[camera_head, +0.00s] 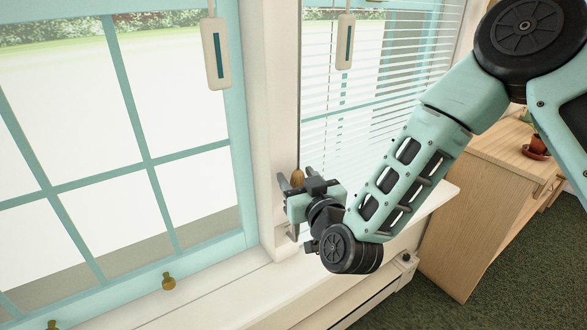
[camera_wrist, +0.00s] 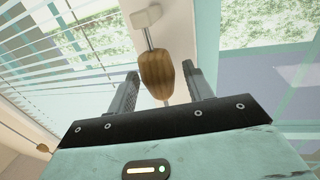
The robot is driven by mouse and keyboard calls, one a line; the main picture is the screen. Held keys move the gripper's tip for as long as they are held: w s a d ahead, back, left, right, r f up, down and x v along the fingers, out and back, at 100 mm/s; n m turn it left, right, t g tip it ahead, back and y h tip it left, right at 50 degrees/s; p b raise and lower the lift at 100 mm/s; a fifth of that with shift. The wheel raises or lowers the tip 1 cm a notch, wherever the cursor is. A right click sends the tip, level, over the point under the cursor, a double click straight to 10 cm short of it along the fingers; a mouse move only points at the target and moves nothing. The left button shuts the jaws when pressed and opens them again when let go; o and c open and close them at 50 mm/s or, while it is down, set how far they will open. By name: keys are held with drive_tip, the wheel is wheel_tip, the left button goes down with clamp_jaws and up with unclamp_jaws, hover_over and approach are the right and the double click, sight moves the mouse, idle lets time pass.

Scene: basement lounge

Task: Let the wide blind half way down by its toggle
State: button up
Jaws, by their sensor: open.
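A brown wooden toggle (camera_wrist: 157,74) hangs on a thin cord below a small white fitting (camera_wrist: 147,17) in the wrist view. My gripper (camera_wrist: 163,78) is open, with one finger on each side of the toggle and a visible gap at both sides. In the head view the toggle (camera_head: 297,178) shows just behind my gripper (camera_head: 290,203), by the white post between the two windows. A white slatted blind (camera_head: 375,90) covers much of the right window, and its slats also show in the wrist view (camera_wrist: 50,60). No slats show over the left window.
Two white pulls with teal strips hang higher up, one left (camera_head: 216,53) and one right (camera_head: 345,42). A wooden cabinet (camera_head: 475,220) with a potted plant stands at the right. A second small toggle (camera_wrist: 42,148) shows lower left.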

drive_tip(key=shift+w, duration=0.1)
drive_tip(key=shift+a, duration=0.1)
clamp_jaws()
wheel_tip(320, 180, up, 18)
drive_tip(key=p, duration=0.8)
drive_tip(key=shift+f, duration=0.2)
unclamp_jaws()
drive_tip(key=shift+f, duration=0.1)
